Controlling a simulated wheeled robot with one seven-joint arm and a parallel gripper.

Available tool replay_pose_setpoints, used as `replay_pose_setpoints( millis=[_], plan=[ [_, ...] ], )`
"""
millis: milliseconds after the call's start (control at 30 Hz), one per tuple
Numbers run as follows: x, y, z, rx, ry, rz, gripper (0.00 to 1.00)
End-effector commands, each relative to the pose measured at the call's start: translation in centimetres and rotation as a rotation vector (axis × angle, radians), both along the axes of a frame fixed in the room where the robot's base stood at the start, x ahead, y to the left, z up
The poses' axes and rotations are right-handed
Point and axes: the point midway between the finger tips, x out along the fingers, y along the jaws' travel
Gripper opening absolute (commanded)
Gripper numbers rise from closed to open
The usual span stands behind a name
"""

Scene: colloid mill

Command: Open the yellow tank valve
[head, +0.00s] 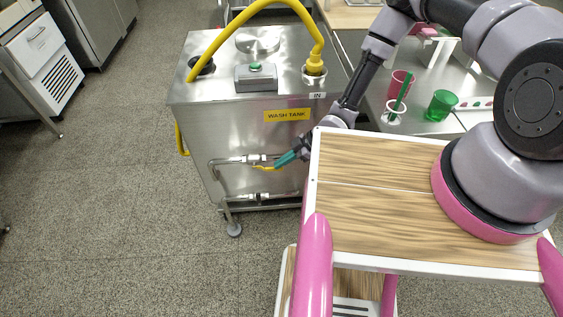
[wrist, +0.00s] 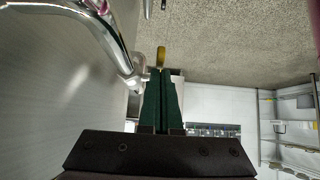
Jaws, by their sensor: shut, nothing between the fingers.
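The steel wash tank (head: 240,130) carries a yellow "WASH TANK" label. A yellow valve handle (head: 263,168) shows low on its front, by the upper pipe, and points out sideways. My gripper (head: 278,164) has green fingers, close together with nothing between them, just right of the handle. In the wrist view the fingertips of my gripper (wrist: 162,72) are beside the shiny pipe (wrist: 112,45), and the yellow handle (wrist: 161,56) shows just beyond them. I cannot tell whether they touch.
A second pipe (head: 258,197) runs lower on the tank front. A yellow hose (head: 262,8) arches over the tank top. A grey box with a green button (head: 255,76) sits on top. The floor (head: 130,200) to the left is clear. A counter with a green cup (head: 441,105) stands right.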

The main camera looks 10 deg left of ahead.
Motion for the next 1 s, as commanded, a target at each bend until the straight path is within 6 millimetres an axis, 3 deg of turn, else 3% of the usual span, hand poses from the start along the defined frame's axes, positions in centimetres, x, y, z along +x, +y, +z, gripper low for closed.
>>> replay_pose_setpoints(
  millis=[33, 367, 800, 1000],
  plan=[
    [0.0, -0.8, -1.0, -0.026, 0.008, -0.008, 0.0],
    [0.2, -1.3, -0.4, -0.025, 0.007, -0.011, 0.0],
    [1.5, -6.6, 6.0, -0.005, -0.001, -0.006, 0.0],
    [1.7, -7.7, 7.4, 0.0, -0.002, -0.002, 0.0]
  ],
)
